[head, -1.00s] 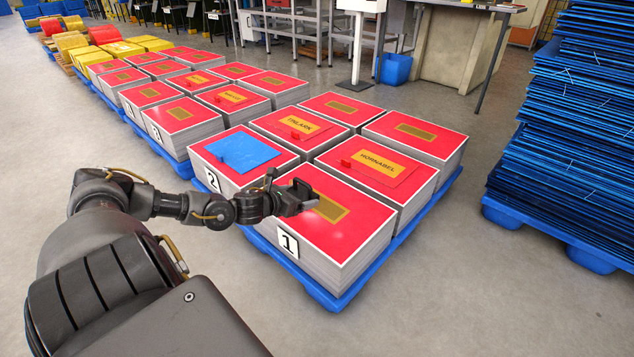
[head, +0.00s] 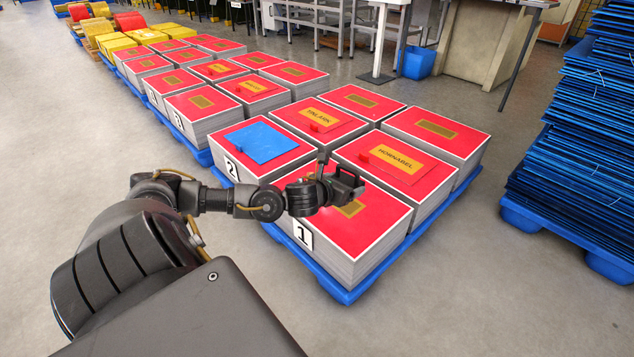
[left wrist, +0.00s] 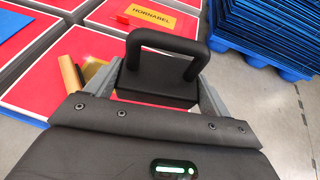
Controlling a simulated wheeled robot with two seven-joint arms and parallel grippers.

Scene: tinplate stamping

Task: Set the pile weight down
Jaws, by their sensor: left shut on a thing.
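The pile weight (left wrist: 160,85) is a black block with a black loop handle. In the left wrist view it sits between the two grey fingers of my left gripper (left wrist: 155,98). In the head view my left gripper (head: 333,187) is over the red-topped pile marked 1 (head: 375,225), with the dark weight (head: 350,182) at its end. The gripper is shut on the weight. The weight's underside is hidden, so I cannot tell whether it touches the pile. My right gripper is not in view.
Beside pile 1 are the pile marked 2 with a blue sheet (head: 262,142) and the pile with the HORNABEL card (head: 398,163). They share a blue pallet (head: 345,292). A tall stack of blue sheets (head: 575,130) stands right. Floor between is clear.

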